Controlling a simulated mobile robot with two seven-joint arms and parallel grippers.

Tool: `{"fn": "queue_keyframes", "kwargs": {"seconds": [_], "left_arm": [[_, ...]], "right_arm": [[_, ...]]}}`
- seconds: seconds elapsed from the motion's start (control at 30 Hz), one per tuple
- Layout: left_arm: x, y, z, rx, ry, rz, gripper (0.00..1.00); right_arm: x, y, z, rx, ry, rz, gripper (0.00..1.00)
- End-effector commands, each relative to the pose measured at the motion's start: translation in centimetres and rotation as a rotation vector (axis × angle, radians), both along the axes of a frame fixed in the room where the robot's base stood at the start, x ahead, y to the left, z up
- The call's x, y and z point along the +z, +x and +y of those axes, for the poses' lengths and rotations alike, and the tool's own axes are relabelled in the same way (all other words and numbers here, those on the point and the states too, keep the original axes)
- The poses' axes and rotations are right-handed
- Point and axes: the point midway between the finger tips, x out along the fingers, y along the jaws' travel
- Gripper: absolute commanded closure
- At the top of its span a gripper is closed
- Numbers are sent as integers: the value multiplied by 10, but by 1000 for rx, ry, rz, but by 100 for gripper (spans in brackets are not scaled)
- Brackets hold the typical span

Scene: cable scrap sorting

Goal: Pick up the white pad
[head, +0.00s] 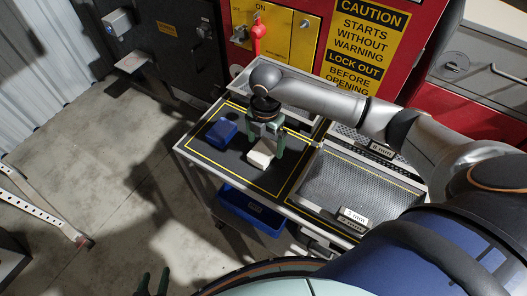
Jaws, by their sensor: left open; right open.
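The white pad (261,160) lies on the dark mat with a yellow border, on the cart top. My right gripper (265,147) is above it, pointing down, with its green fingers open. The fingers are close to the pad's upper part. I cannot tell whether they touch it or stand on either side of it. My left gripper (153,283) is at the bottom edge, open and empty, with only its green fingertips showing, far from the pad.
Perforated screens (345,187) with "8 mm" (381,150) and "3 mm" (353,217) labels are on the right. A blue bin (250,208) is below the top. A red cabinet (415,65) stands behind.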

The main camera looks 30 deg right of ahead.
Motion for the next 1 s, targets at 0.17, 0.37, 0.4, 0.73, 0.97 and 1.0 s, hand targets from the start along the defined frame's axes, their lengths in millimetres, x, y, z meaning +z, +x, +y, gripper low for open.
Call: {"fn": "queue_keyframes", "kwargs": {"seconds": [0.17,0.37,0.4,0.73,0.97,1.0], "left_arm": [[0,0,0,0,0,0,50],[0,0,0,0,0,0,50],[0,0,0,0,0,0,50],[-1,0,0,0,0,0,50],[0,0,0,0,0,0,50],[0,0,0,0,0,0,50]], "right_arm": [[-25,0,1,-2,-2,1,0],[-30,0,1,0,-3,-1,0],[-30,0,1,0,-3,-1,0],[-29,0,1,0,-1,-2,29],[-29,0,1,-1,-1,-2,55],[-29,0,1,-1,-1,-2,60]]}}
